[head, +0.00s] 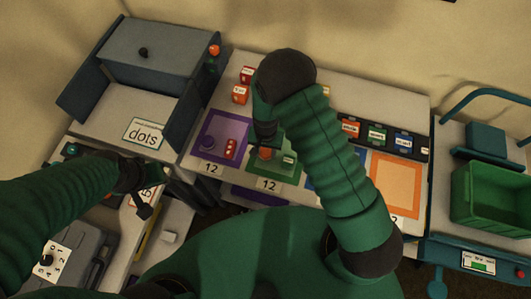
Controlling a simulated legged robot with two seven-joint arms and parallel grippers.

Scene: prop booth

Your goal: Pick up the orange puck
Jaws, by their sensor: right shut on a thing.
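The orange puck (265,154) shows as a small orange patch at the tip of my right gripper (264,146), over the green square (288,173) on the table. My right gripper points down and is shut on the puck. The arm hides part of the square and the gripper's far side. Whether the puck still touches the square I cannot tell. My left gripper (154,190) is at the left, its fingers spread apart and empty, near a white card with red marks.
A purple square (208,145) with red dice (230,148) and a purple disc lies left of the green one. An orange-framed square (396,184) and a row of labelled blocks (376,134) are right. A green bin (493,195) stands far right, a grey box (160,52) back left.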

